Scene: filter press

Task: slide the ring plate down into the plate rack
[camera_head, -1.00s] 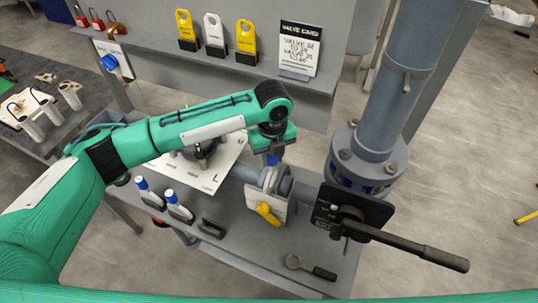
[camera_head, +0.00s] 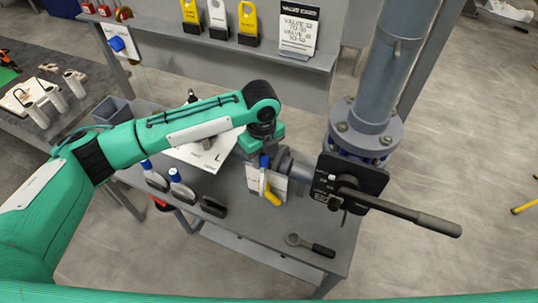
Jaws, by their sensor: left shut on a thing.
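My left gripper (camera_head: 265,145) points down at mid-picture, shut on a blue grip (camera_head: 264,161). A narrow pale edge shows below the grip, probably the ring plate (camera_head: 263,181) seen nearly edge-on. It hangs in front of a white card and close beside a yellow handle (camera_head: 273,198); I cannot tell whether they touch. The ring's opening is not visible, and its lower end is hard to separate from the handle. I cannot make out the plate rack clearly. My right gripper is not in view.
A black valve box with a long lever (camera_head: 410,216) and a flanged pipe (camera_head: 385,85) stand to the right. Two blue-topped pieces (camera_head: 175,183) and a black block (camera_head: 214,206) are on the bench at left. A wrench-like tool (camera_head: 310,245) lies near the front edge.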

